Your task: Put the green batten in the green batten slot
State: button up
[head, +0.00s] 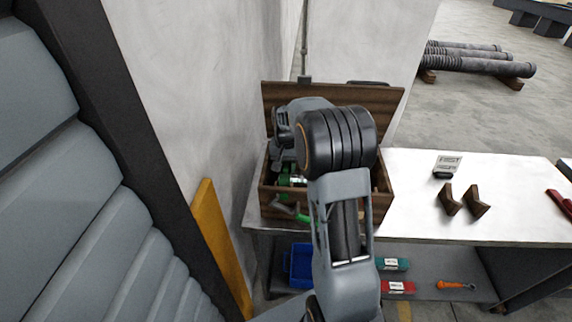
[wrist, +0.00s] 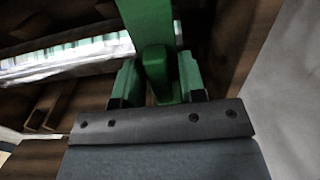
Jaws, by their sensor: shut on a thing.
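The green batten (wrist: 148,35) shows in the wrist view, running up and out of the top of the picture. My gripper (wrist: 157,82) is shut on it, with one green-sided finger on either side. In the head view my arm reaches over the open wooden box (head: 334,205) on the bench, and my gripper (head: 291,181) is low inside the box's left part, mostly hidden by my arm. In the wrist view brown wooden walls surround the batten. I cannot make out the green batten slot, or whether the batten touches anything below.
The box's raised lid (head: 390,98) stands behind my arm, close to a pale wall (head: 215,110). The white bench top (head: 410,205) is partly clear, with two brown wedge blocks (head: 464,200) on it. A blue bin (head: 299,266) sits on the shelf below.

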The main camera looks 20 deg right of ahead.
aim_at(286, 163)
jog(key=shift+f, duration=0.3)
jog(key=o, duration=1)
jog(key=shift+r, duration=0.15)
notch_tip(286, 163, up, 14)
jog(key=shift+f+b, duration=0.2)
jog(key=shift+b, duration=0.25)
